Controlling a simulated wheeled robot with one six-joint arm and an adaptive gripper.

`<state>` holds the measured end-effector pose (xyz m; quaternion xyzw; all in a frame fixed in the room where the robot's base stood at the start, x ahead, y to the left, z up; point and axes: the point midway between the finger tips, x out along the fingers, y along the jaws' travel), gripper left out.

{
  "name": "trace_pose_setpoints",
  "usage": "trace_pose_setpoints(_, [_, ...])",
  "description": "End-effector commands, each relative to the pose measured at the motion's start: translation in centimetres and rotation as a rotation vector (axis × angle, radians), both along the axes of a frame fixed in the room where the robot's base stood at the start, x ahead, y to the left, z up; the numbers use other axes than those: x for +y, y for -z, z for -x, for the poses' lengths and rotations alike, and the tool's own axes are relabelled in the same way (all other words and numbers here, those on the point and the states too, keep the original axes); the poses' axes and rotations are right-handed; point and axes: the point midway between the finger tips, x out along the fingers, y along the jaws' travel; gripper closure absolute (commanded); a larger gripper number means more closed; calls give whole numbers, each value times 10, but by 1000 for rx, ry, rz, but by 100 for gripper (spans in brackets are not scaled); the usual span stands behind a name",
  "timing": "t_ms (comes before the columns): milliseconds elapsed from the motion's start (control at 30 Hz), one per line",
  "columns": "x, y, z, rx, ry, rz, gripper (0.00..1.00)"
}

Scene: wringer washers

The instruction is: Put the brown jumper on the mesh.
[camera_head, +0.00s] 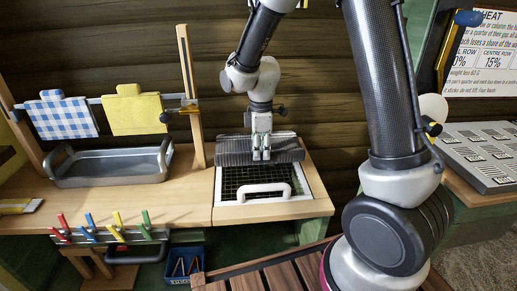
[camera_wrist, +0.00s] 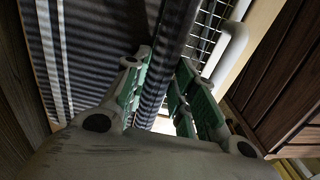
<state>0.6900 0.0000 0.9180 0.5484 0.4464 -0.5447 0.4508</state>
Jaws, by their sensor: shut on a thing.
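The mesh (camera_head: 240,178) is a black wire grid in a pale frame at the right of the wooden bench. A dark grey ribbed cover (camera_head: 232,152) lies over its back part; the front part is bare. My gripper (camera_head: 262,155) points down at the front edge of this cover and is shut on it. In the wrist view, the green pads of my gripper (camera_wrist: 160,98) stand on either side of the ribbed edge (camera_wrist: 176,40), with the mesh (camera_wrist: 207,25) just to the right. I see no brown jumper in either view.
A white handle (camera_head: 263,190) stands at the front of the mesh. A metal tray (camera_head: 110,180) sits left, below a rail with a blue checked cloth (camera_head: 62,119) and a yellow cloth (camera_head: 136,114). Coloured pegs (camera_head: 117,219) line the front edge. A slatted brown surface (camera_head: 275,276) is nearer.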

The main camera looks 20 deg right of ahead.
Motion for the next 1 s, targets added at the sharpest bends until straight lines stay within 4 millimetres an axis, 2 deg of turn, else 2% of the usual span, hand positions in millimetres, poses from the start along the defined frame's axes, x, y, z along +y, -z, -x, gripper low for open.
trace_pose_setpoints(167, [0,1,0,-11,-1,1,100])
trace_pose_setpoints(700, [0,35,0,-9,-1,2,100])
trace_pose_setpoints(1000, [0,39,-1,-11,0,1,100])
